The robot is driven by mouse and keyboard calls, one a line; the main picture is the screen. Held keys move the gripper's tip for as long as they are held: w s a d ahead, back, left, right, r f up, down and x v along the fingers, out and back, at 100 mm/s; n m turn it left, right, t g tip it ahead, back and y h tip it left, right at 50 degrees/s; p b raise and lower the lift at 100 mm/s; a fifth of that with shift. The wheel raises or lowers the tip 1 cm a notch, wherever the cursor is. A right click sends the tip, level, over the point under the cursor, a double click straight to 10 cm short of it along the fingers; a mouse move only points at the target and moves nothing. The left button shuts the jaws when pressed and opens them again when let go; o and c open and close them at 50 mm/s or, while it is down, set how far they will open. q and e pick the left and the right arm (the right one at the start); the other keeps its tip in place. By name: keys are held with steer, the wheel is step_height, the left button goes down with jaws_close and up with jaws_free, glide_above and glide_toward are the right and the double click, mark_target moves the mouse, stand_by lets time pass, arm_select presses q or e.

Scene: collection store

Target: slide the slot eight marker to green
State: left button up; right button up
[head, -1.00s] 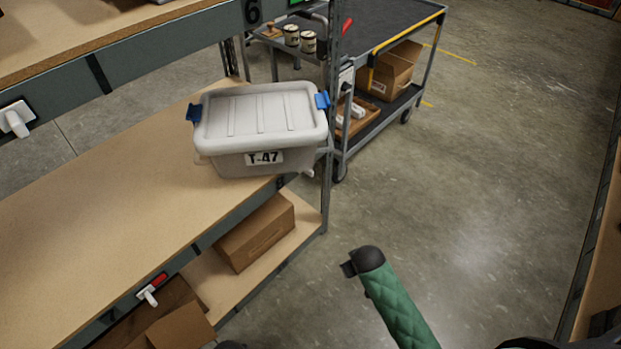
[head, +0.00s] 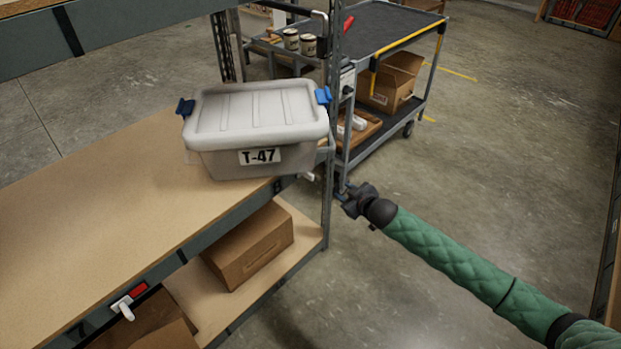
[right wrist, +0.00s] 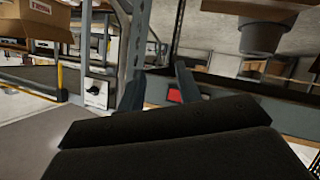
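A slide marker showing red (head: 138,290) with a white handle (head: 122,308) is on the front edge of the shelf at the lower left. A second white handle (head: 308,176) shows small at the shelf's right end, below the grey tote (head: 262,112) labelled T-47. In the right wrist view a red marker window (right wrist: 174,95) shows on a dark shelf edge, near my fingertips. My right gripper (head: 346,196) is near the shelf's right corner post. Its fingers (right wrist: 158,90) are apart, with nothing seen held. My left gripper is not in view.
The tote stands at the right end of the wooden shelf (head: 90,205). A cardboard box (head: 248,245) sits on the lower shelf. A cart (head: 395,28) with tins and an open box stands behind the metal post (head: 333,100). Floor to the right is clear.

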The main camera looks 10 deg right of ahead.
mark_target(313, 175)
steer(key=s+a+r+t+y, duration=0.2)
steer(key=a+r+y, duration=0.4)
steer(key=y, duration=0.1)
steer(key=shift+m, duration=0.5)
steer(key=x, duration=0.6)
steer(key=shift+w+a+f, duration=0.15)
steer(key=shift+w, duration=0.05)
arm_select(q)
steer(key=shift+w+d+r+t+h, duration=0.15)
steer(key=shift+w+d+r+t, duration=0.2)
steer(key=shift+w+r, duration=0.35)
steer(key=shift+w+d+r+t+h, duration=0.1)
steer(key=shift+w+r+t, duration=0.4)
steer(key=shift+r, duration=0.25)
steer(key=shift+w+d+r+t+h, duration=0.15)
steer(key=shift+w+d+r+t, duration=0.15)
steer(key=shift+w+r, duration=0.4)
arm_select(e)
steer(key=shift+w+a, duration=0.4)
steer(key=shift+w, duration=0.05)
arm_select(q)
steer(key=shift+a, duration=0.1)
arm_select(e)
jaws_close()
